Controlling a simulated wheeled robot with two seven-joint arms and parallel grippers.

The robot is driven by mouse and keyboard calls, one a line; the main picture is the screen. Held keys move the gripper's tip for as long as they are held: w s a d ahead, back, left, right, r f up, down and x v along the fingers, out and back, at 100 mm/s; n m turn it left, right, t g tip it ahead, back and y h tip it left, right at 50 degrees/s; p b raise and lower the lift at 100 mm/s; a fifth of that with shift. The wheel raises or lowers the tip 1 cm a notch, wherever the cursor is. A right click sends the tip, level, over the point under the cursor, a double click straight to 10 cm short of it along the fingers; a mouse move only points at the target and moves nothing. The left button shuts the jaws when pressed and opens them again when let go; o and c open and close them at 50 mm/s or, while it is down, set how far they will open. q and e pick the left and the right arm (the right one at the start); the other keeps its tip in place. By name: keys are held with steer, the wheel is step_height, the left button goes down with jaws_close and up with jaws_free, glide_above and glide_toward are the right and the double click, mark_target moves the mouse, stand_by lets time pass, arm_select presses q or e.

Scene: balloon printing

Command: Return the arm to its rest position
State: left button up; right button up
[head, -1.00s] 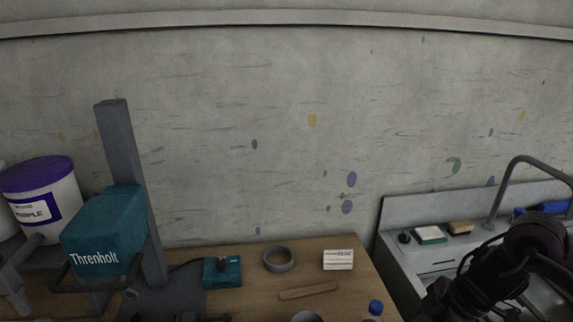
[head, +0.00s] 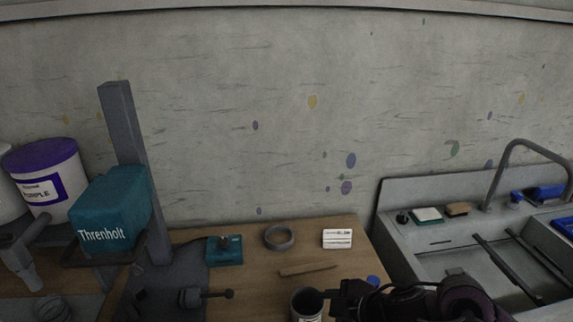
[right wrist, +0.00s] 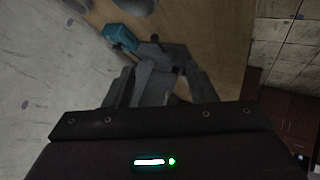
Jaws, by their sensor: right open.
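My right arm comes in from the lower right in the head view. Its dark gripper (head: 338,299) is low over the front of the wooden table, fingers pointing left, close beside a grey cup (head: 306,302). I cannot tell whether they touch. In the right wrist view the gripper (right wrist: 160,88) has its two fingers apart, with nothing visibly held between them. The grey press with the teal Threnholt box (head: 112,208) stands to the left of the gripper. My left gripper is not in view.
A teal block (head: 224,251), a grey ring (head: 279,238), a wooden stick (head: 308,270) and a white labelled box (head: 337,239) lie on the table. A blue-capped item (head: 373,281) is partly behind my arm. A sink (head: 495,262) is at right.

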steer(key=s+d+f+m+g+h, duration=0.1)
steer(key=s+d+f+m+h, duration=0.25)
steer(key=s+d+m, duration=0.35)
steer(key=s+d+f+m+g+h, duration=0.1)
steer(key=s+d+f+m+h, duration=0.3)
steer(key=s+m, duration=0.35)
step_height(320, 180, down, 33)
steer(key=s+g+b, duration=0.2)
steer(key=b, duration=0.2)
steer(key=s+d+f+b, duration=0.1)
steer(key=s+d+f, duration=0.1)
steer(key=s+f, duration=0.7)
steer(key=s+d+f+g+b, duration=0.1)
steer(key=s+d+f, duration=0.1)
steer(key=s+f, duration=0.8)
steer(key=shift+s+d+f, duration=0.15)
steer(key=shift+s+f, duration=0.05)
steer(key=shift+f, duration=0.75)
